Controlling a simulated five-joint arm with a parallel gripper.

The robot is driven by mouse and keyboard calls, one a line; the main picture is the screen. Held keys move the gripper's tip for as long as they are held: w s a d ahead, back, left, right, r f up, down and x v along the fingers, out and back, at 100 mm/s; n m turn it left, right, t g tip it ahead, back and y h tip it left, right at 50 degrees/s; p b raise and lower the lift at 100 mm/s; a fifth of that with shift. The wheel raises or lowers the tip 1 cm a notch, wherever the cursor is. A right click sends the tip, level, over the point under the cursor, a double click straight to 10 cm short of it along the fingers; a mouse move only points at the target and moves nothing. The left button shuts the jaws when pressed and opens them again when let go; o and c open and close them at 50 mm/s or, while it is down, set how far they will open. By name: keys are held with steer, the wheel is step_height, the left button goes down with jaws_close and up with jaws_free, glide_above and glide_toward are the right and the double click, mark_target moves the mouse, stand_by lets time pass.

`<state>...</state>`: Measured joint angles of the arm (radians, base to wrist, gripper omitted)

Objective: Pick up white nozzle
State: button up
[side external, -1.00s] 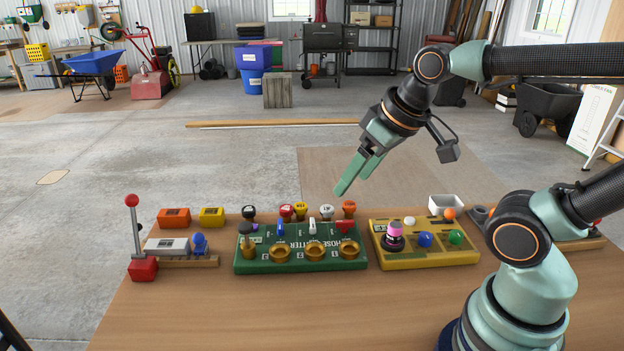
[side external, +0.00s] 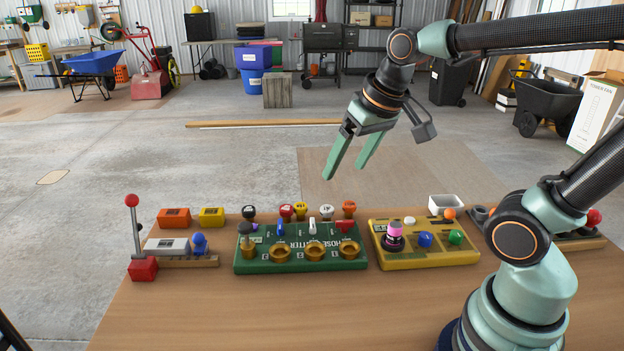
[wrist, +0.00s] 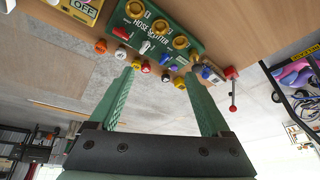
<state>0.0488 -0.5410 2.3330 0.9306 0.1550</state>
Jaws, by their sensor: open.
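The white nozzle (side external: 327,212) stands at the back edge of the workbench, behind the green hose splitter board (side external: 252,265), between a yellow nozzle (side external: 300,208) and an orange nozzle (side external: 349,208). In the wrist view the white nozzle (wrist: 120,52) lies just beyond and left of the left fingertip. My gripper (side external: 344,174) is open and empty, its green fingers pointing down, above and apart from the nozzle row. In the wrist view my gripper (wrist: 158,75) has its fingers spread wide.
A red nozzle (side external: 286,212) and a black nozzle (side external: 249,212) stand farther left in the row. The board carries blue, white and red levers and brass rings. A yellow board (side external: 430,260) with buttons sits to the right. The bench front is clear.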

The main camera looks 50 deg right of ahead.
steer(key=w+d+f+m+g, duration=0.25)
steer(key=w+d+m, duration=0.35)
steer(key=w, duration=0.3)
steer(key=m+g, duration=0.2)
steer(key=m, duration=0.5)
glide_above(327, 208)
step_height(327, 208, down, 11)
step_height(327, 208, down, 6)
steer(key=shift+s+d+f, duration=0.1)
steer(key=shift+d, duration=0.05)
steer(key=shift+a+f, duration=0.2)
steer(key=shift+f, duration=2.75)
jaws_close()
